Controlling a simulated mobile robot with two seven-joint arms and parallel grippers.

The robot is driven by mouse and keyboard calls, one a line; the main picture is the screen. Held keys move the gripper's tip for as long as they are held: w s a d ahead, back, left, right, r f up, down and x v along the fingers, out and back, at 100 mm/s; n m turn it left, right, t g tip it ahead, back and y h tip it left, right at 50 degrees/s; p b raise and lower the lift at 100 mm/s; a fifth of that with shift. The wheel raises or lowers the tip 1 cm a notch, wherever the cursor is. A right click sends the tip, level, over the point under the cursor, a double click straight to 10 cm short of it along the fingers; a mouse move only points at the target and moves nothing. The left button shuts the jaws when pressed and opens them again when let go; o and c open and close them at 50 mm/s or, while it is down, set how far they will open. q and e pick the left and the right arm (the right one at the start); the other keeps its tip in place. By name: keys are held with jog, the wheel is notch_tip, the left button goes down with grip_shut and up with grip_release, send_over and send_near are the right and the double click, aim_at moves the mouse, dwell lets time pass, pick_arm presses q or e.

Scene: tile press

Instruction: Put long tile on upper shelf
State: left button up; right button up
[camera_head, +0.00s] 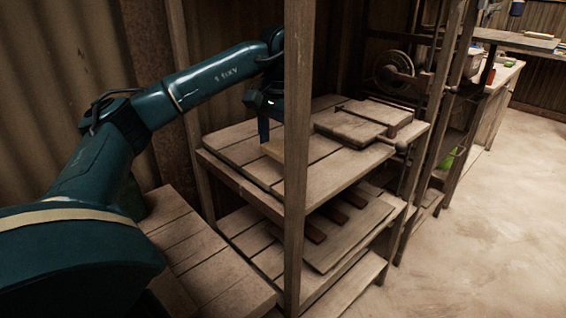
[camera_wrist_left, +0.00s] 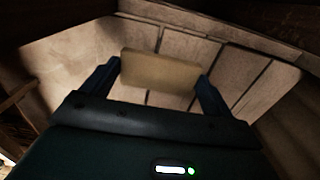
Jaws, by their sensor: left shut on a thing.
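The long tile (camera_wrist_left: 160,71) is a pale tan slab between the two fingers of my left gripper (camera_wrist_left: 160,78) in the left wrist view. My left gripper is shut on it. In the head view the left gripper (camera_head: 268,138) hangs down over the left part of the upper shelf (camera_head: 235,150), behind the front post. The tile (camera_head: 272,151) shows there as a small light strip just left of the post; the rest is hidden. The tile is at or just above the shelf boards; I cannot tell whether it touches. My right gripper is not in view.
A wooden post (camera_head: 297,200) stands in front of the shelf, close to my left gripper. A wooden board with a rod (camera_head: 350,126) lies on the shelf's right part. A lower shelf (camera_head: 345,235) holds boards. A plank bench (camera_head: 200,250) stands at left. Open floor lies at right.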

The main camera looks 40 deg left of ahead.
aim_at(282, 178)
pick_arm(q)
jog(key=shift+f+b, duration=0.35)
jog(key=shift+f, duration=2.35)
jog(key=shift+f, duration=0.1)
jog(key=o, duration=0.9)
jog(key=shift+c, duration=0.2)
